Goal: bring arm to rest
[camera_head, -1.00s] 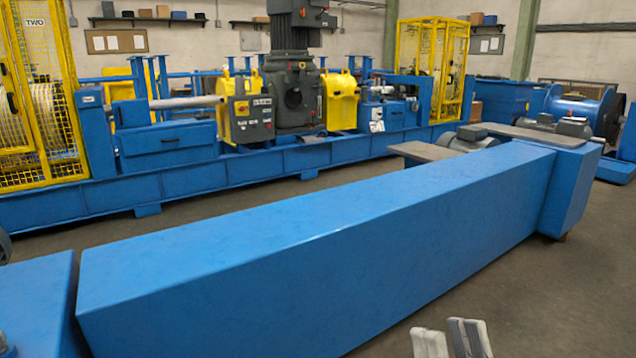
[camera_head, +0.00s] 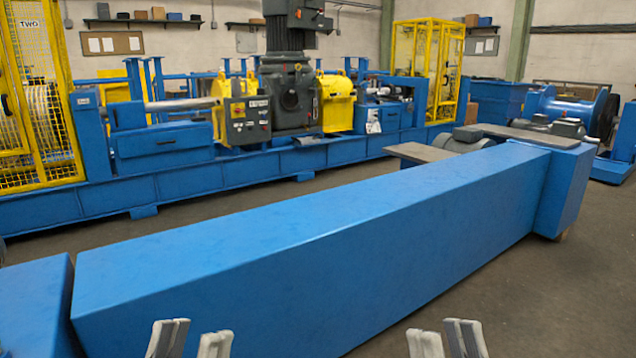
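My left gripper (camera_head: 192,342) shows at the bottom edge, left of the middle, in front of the blue housing. Its two grey fingertips are apart with nothing between them. My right gripper (camera_head: 440,342) shows at the bottom edge, right of the middle. Its two grey fingertips are also apart, with nothing visible between them. The lower parts of both grippers and both arms are cut off by the frame.
A long blue housing (camera_head: 300,235) runs across the foreground behind the grippers. A blue machine line (camera_head: 240,185) with yellow guards (camera_head: 427,75) stands beyond it. Bare grey floor (camera_head: 540,300) lies to the right.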

